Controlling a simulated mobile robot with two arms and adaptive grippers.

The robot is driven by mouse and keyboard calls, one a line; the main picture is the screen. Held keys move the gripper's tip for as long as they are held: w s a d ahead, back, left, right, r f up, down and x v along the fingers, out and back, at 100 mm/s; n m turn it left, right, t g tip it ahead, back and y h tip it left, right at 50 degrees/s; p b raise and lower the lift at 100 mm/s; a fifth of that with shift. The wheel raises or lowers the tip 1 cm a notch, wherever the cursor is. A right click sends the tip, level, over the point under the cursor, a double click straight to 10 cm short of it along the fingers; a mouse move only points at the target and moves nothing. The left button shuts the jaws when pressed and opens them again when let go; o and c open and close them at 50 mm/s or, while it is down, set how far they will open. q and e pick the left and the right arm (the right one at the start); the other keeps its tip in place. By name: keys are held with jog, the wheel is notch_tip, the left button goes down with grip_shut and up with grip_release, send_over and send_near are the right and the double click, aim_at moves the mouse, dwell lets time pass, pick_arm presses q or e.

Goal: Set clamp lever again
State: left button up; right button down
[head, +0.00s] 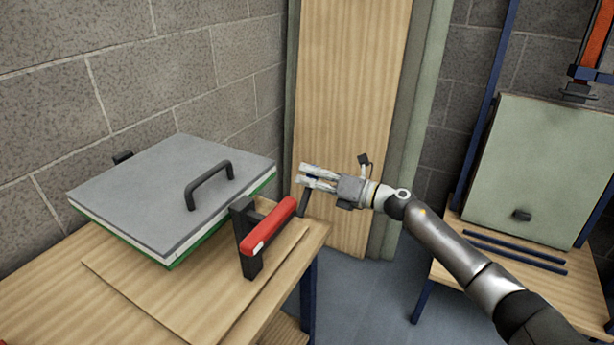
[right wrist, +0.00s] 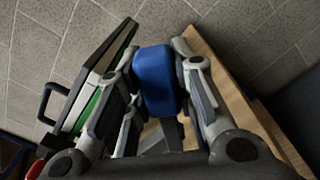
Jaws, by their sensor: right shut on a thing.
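A clamp lever with a red grip (head: 270,226) slants up to the right from a black upright bracket (head: 247,240) at the front corner of the panel stack. My right gripper (head: 308,177) is behind and right of the red grip, apart from it, its fingers pointing left. It is shut on a blue block-like piece, which shows between the fingers in the right wrist view (right wrist: 157,82). I cannot tell whether this piece belongs to a second clamp. The grey-topped panel stack (head: 160,185) has white and green edges and a black handle (head: 209,184). My left gripper is not in view.
The wooden table (head: 125,300) carries the stack and has bare room in front. A tall wooden board (head: 350,90) stands behind my right gripper. At right, a pale green panel (head: 530,170) leans above a second table with two dark bars (head: 515,250).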

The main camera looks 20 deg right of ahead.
jog(key=f+m, duration=0.1)
jog(key=m, duration=0.1)
jog(key=w+d+f+m, duration=0.1)
jog(key=f+m, duration=0.1)
jog(key=w+d+f+m, duration=0.1)
jog(key=m, duration=0.2)
jog(key=shift+d+f, duration=0.25)
jog(key=shift+f, duration=0.05)
jog(key=shift+s, duration=0.1)
dwell(0.3)
jog(key=c, duration=1.2)
grip_release()
jog(key=shift+f, duration=0.1)
jog(key=v, duration=1.2)
